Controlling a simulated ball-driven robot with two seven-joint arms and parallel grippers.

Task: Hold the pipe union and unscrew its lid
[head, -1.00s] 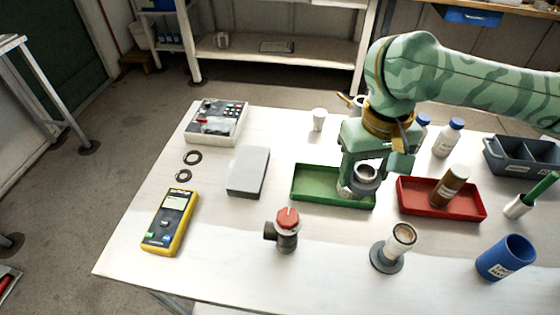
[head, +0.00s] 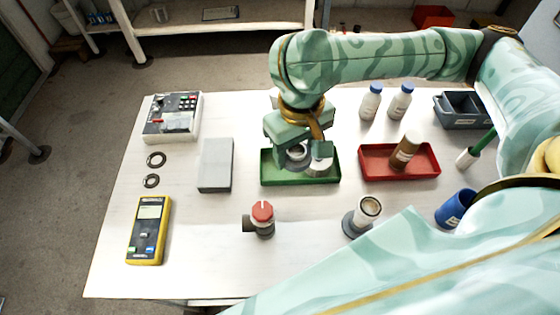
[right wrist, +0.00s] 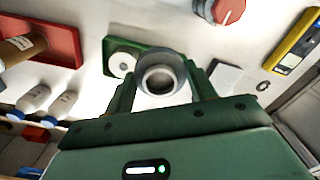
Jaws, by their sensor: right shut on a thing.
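My right gripper (head: 296,158) points down over the green tray (head: 271,179), shut on a short grey hollow ring-shaped piece, which looks like the pipe union (head: 297,153). In the right wrist view the pipe union (right wrist: 160,78) sits between both fingers, its round opening facing the camera. I cannot tell its lid from its body. A pale round piece (head: 320,166) stands in the tray just right of the gripper; in the right wrist view it shows as a white disc (right wrist: 121,65) with a small dark centre. My left gripper is not in view.
A red-topped valve (head: 262,213) and a flanged pale tube (head: 365,211) stand in front. A red tray (head: 373,172) holding a brown bottle (head: 405,151) is to the right. A grey block (head: 216,165) and yellow meter (head: 148,232) are left. My arm covers the lower right.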

